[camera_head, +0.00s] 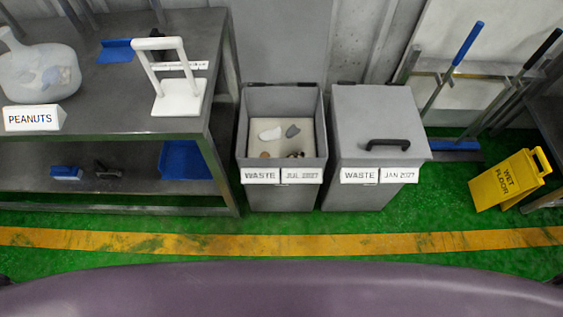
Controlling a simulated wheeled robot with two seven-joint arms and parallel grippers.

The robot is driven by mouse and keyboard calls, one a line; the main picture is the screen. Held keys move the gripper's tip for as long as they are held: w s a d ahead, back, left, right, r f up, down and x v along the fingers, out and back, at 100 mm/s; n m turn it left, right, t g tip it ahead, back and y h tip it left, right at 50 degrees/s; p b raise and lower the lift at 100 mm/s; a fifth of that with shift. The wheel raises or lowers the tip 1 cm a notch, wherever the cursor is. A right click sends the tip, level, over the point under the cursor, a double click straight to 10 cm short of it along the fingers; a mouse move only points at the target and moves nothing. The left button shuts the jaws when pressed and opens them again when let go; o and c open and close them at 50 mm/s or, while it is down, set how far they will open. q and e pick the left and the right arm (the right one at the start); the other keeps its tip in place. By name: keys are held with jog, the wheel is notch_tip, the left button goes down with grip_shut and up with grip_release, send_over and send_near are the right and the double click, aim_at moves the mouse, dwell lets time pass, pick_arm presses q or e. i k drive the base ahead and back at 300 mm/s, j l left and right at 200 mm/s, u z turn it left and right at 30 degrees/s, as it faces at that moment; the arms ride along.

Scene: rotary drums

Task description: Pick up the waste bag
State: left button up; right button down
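A translucent, tied-looking bag (40,72) with grey and brownish bits inside stands at the far left on the grey metal table, cut off by the left picture edge. It may be the waste bag; it bears no waste label that I can see. An open grey bin (282,97) labelled "WASTE JUL 2027" holds several small pieces, pale, grey and brown, on a beige bottom. Beside it on the right, a grey bin labelled "WASTE JAN 2027" has its lid (375,115) shut, with a black handle. Neither of my grippers shows.
A white "PEANUTS" sign (34,118) stands before the bag on the table (110,112). A white stand (180,97) and a blue scoop (116,50) are there too. A yellow wet-floor sign (508,180) and brushes stand right. The green floor along the yellow stripe (300,244) is clear.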

aim_at(45, 73)
jog(key=u, duration=1.55)
jog(key=i+j, duration=0.2)
jog(key=j, duration=0.25)
jog(key=z, duration=0.05)
